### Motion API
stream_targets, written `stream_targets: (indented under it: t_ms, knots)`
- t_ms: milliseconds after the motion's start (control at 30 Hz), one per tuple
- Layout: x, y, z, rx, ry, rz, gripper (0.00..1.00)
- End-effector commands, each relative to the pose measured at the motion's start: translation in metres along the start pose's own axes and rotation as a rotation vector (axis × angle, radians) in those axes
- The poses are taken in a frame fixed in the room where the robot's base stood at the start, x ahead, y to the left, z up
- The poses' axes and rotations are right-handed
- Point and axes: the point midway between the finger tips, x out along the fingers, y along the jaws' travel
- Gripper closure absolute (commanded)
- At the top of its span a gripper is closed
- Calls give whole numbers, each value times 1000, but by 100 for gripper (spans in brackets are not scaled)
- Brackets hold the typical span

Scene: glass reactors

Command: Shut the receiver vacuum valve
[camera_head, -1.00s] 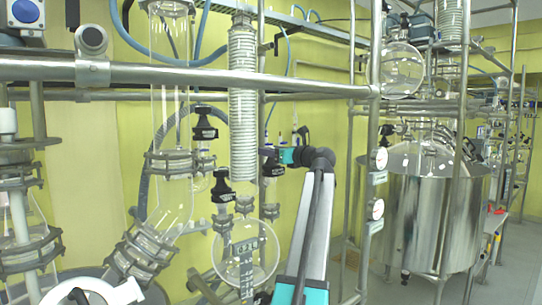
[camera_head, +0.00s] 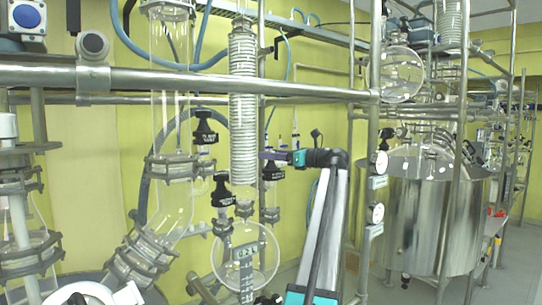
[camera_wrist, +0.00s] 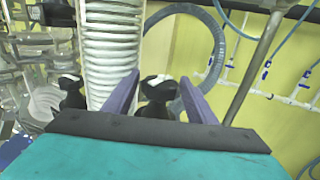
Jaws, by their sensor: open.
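Several black-handled valves show on the glassware in the head view: an upper one (camera_head: 205,130), a lower left one (camera_head: 222,190) and a right one (camera_head: 273,171) just below my gripper. Their labels are too small to read, so I cannot tell by name which is the receiver vacuum valve. My gripper (camera_head: 268,156) is open. In the wrist view a black valve handle (camera_wrist: 158,92) with a pale top lies between the two purple fingers (camera_wrist: 161,100), with gaps on both sides. Another black valve (camera_wrist: 72,94) is left of the fingers. The round glass receiver (camera_head: 262,262) hangs below the valves.
A coiled glass condenser (camera_head: 243,105) stands just left of my gripper and rises close by in the wrist view (camera_wrist: 112,45). A steel rail (camera_head: 190,78) crosses above. A grey hose (camera_wrist: 218,60) loops behind. A steel vessel (camera_head: 435,220) stands at the right.

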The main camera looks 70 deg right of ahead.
Motion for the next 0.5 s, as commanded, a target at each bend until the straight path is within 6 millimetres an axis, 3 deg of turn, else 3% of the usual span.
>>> stream_targets:
  t_ms: [33, 200, 500]
  knots:
    - [0, 0, 0, 0, 0, -1, 53]
    - [0, 0, 0, 0, 0, -1, 81]
    - [0, 2, 1, 1, 2, -42, 81]
